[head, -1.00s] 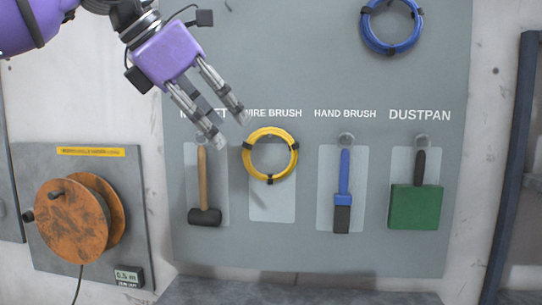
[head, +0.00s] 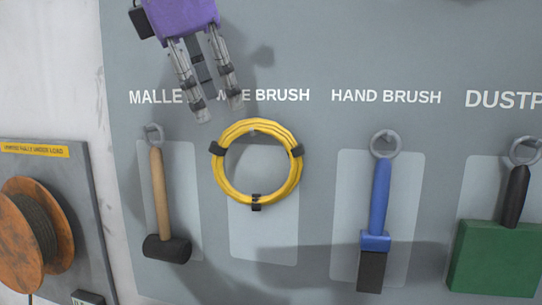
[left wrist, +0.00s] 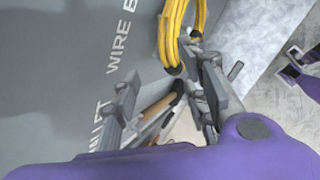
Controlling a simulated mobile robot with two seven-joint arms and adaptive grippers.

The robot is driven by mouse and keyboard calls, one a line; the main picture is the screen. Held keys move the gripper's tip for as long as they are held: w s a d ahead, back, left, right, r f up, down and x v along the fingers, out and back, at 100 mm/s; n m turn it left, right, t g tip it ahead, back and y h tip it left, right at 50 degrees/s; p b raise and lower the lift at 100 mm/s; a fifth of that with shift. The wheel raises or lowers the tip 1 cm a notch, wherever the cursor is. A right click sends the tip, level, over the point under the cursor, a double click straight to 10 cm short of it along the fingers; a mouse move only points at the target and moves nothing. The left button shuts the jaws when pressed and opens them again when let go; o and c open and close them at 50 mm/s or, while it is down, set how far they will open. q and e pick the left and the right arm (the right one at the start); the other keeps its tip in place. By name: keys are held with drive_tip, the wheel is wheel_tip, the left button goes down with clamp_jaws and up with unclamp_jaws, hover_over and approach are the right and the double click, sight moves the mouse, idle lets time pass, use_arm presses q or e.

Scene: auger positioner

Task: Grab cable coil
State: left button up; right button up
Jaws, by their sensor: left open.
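A yellow cable coil (head: 257,195) bound with black clips hangs on the grey tool board under the "WIRE BRUSH" label. My left gripper (head: 219,111) is open, just above and left of the coil in the head view, fingers pointing down. In the left wrist view the coil (left wrist: 170,38) shows at the top, beyond the fingertips of the left gripper (left wrist: 165,70). One finger looks close to the coil's edge; I cannot tell whether they touch. Nothing is seen between the fingers.
A mallet (head: 157,200) hangs left of the coil. A blue hand brush (head: 381,200) and a green dustpan (head: 497,257) hang to its right. A rusty cable reel (head: 22,225) is at the far left. The board below the coil is bare.

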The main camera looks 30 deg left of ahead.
sight(219, 136)
use_arm(q)
drive_tip(key=f, duration=0.2)
drive_tip(key=w+f, duration=0.1)
drive_tip(key=f, duration=0.3)
drive_tip(key=shift+w+a+p, duration=0.15)
drive_tip(key=shift+w+p, duration=0.1)
drive_tip(key=shift+p, duration=0.05)
drive_tip(key=shift+w+f, duration=0.15)
drive_tip(key=shift+f, duration=0.15)
use_arm(e)
drive_tip(key=shift+s+d+r, duration=0.2)
drive_tip(key=shift+s+r, duration=0.1)
drive_tip(key=shift+s, duration=0.2)
use_arm(q)
clamp_jaws()
use_arm(e)
drive_tip(key=shift+s+f, duration=0.25)
drive_tip(key=shift+s, duration=0.35)
